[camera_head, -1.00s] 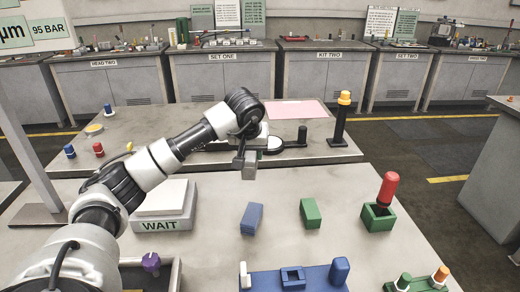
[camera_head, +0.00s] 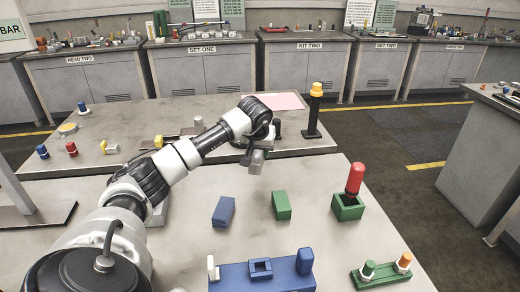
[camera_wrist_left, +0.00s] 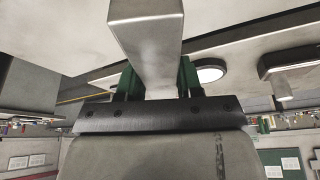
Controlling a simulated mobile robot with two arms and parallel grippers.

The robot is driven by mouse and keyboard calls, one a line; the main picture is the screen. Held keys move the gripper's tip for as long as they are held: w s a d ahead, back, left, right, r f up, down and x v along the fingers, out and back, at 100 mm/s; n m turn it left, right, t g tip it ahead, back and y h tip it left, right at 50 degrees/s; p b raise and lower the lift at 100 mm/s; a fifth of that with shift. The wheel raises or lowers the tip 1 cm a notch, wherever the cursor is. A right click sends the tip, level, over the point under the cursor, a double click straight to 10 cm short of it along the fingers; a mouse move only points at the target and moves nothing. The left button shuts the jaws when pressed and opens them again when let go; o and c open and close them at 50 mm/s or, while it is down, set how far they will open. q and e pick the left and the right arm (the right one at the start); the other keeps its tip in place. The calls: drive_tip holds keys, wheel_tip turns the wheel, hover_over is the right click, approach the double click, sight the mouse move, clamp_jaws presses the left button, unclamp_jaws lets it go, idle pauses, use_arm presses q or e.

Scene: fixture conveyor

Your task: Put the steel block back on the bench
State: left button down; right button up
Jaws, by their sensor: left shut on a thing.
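The steel block (camera_head: 257,163) is a plain grey metal bar. My left gripper (camera_head: 252,151) is shut on it and holds it up. In the head view the block shows in front of the near edge of the rear bench (camera_head: 190,111), above the front bench (camera_head: 165,259); its exact height is hard to tell. In the left wrist view the steel block (camera_wrist_left: 146,38) sticks out between the green-padded fingers of my left gripper (camera_wrist_left: 157,80). My right gripper is not in view.
On the front bench stand a blue block (camera_head: 223,212), a green block (camera_head: 281,205), a green socket with a red peg (camera_head: 354,179), a blue fixture (camera_head: 235,278) and a green holder (camera_head: 379,274). A black post with a yellow top (camera_head: 315,90) stands on the rear bench.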

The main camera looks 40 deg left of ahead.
use_arm(q)
drive_tip(key=b, duration=0.4)
hover_over(259, 179)
drive_tip(key=shift+d+f, duration=0.1)
drive_tip(key=shift+f, duration=3.2)
drive_tip(key=shift+f+b, duration=0.3)
drive_tip(key=shift+f, duration=0.3)
drive_tip(key=c, duration=0.6)
unclamp_jaws()
drive_tip(key=shift+c, duration=0.2)
